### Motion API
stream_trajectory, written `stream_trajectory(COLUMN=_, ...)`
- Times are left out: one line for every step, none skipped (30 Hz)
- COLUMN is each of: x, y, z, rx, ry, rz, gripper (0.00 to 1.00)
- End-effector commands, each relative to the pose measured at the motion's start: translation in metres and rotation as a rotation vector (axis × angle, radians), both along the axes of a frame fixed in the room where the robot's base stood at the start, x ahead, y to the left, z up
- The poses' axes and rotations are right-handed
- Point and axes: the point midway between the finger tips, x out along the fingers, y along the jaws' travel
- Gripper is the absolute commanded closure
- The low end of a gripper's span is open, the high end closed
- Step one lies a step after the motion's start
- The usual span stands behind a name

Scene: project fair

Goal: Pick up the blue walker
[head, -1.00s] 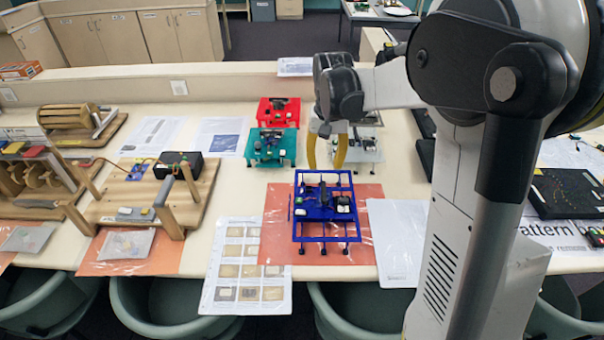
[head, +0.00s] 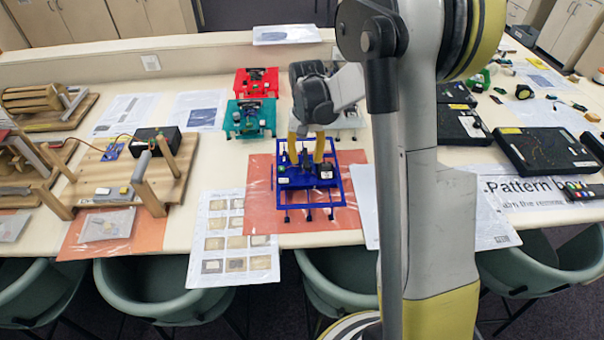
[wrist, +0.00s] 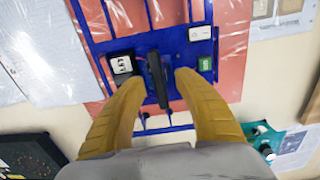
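The blue walker (head: 308,184) is a flat blue frame on short legs. It stands on an orange sheet on the table, and it fills the middle of the wrist view (wrist: 150,45). My gripper (head: 305,156) is over the walker's far part, its two yellow fingers pointing down. In the wrist view the fingers (wrist: 160,85) are apart, on either side of a black upright part (wrist: 157,75) in the middle of the walker. A gap shows between each finger and that part. Contact with the frame below cannot be told.
A teal walker (head: 250,118) and a red walker (head: 257,80) stand beyond to the left, and a whitish one (head: 345,118) is partly hidden behind my gripper. A wooden machine (head: 130,175) is at left. Black boards (head: 545,150) lie at right.

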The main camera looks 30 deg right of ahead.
Motion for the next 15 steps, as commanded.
stream_trajectory(x=-0.0001, y=0.0000, z=-0.0018, rx=0.000, ry=0.000, rz=0.000, gripper=0.62)
stream_trajectory(x=-0.0002, y=0.0000, z=-0.0016, rx=0.000, ry=0.000, rz=0.000, gripper=0.62)
stream_trajectory(x=-0.0002, y=0.0000, z=-0.0010, rx=0.000, ry=0.000, rz=0.000, gripper=0.62)
stream_trajectory(x=-0.0002, y=0.0000, z=-0.0008, rx=0.000, ry=0.000, rz=0.000, gripper=0.62)
stream_trajectory(x=-0.0002, y=0.0000, z=-0.0007, rx=0.000, ry=0.000, rz=0.000, gripper=0.62)
stream_trajectory(x=-0.0002, y=0.0000, z=-0.0007, rx=0.000, ry=0.000, rz=0.000, gripper=0.66)
stream_trajectory(x=-0.0002, y=0.0000, z=-0.0006, rx=0.000, ry=0.000, rz=0.000, gripper=0.76)
stream_trajectory(x=-0.0002, y=0.0000, z=-0.0006, rx=0.000, ry=0.000, rz=0.000, gripper=0.85)
stream_trajectory(x=-0.0002, y=0.0000, z=-0.0005, rx=0.000, ry=0.000, rz=0.000, gripper=0.97)
stream_trajectory(x=-0.0002, y=0.0000, z=-0.0005, rx=0.000, ry=0.000, rz=0.000, gripper=1.00)
stream_trajectory(x=-0.0002, y=0.0000, z=-0.0005, rx=0.000, ry=0.000, rz=0.000, gripper=1.00)
stream_trajectory(x=-0.0002, y=0.0000, z=-0.0005, rx=0.000, ry=0.000, rz=0.000, gripper=1.00)
stream_trajectory(x=-0.0002, y=0.0000, z=-0.0005, rx=0.000, ry=0.000, rz=0.000, gripper=1.00)
stream_trajectory(x=-0.0002, y=0.0000, z=-0.0005, rx=0.000, ry=0.000, rz=0.000, gripper=1.00)
stream_trajectory(x=-0.0002, y=0.0000, z=-0.0005, rx=0.000, ry=0.000, rz=0.000, gripper=1.00)
